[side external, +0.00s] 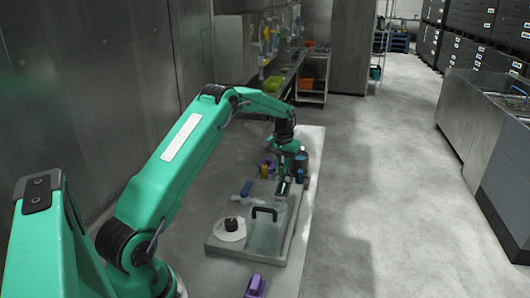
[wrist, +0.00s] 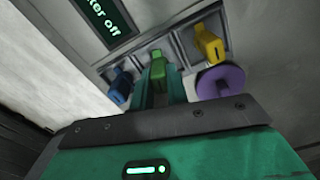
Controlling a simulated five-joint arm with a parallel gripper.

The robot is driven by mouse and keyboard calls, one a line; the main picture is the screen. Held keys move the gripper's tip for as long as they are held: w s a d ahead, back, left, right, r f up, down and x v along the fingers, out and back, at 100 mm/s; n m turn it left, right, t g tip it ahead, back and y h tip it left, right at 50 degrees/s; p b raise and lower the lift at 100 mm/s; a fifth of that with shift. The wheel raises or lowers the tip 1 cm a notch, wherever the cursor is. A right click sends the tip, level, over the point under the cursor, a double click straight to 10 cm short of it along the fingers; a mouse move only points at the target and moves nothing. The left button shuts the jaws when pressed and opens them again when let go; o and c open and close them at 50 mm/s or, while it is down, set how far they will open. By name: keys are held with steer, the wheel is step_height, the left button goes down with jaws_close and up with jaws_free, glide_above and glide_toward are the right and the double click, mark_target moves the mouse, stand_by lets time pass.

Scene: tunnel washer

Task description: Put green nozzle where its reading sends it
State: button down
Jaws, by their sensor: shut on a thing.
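The green nozzle (wrist: 157,72) is in the middle of the wrist view, between the two green fingers of my gripper (wrist: 158,88), which is shut on it. It lies in front of the middle of three square grey recesses; I cannot tell whether it touches the recess. In the side view my gripper (side external: 284,184) reaches down at the far end of the grey tray (side external: 215,245); the nozzle is too small to make out there.
A blue nozzle (wrist: 119,88) and a yellow nozzle (wrist: 208,46) sit at the recesses on either side. A purple disc (wrist: 220,82) is close right. The tray carries a clear lid with a black handle (side external: 264,212) and a white disc (side external: 230,231). A purple object (side external: 256,286) lies in front.

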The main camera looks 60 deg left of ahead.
steer(key=shift+f, duration=0.55)
stand_by(1.4)
steer(key=c, duration=0.9)
jaws_free()
steer(key=shift+r, duration=3.75)
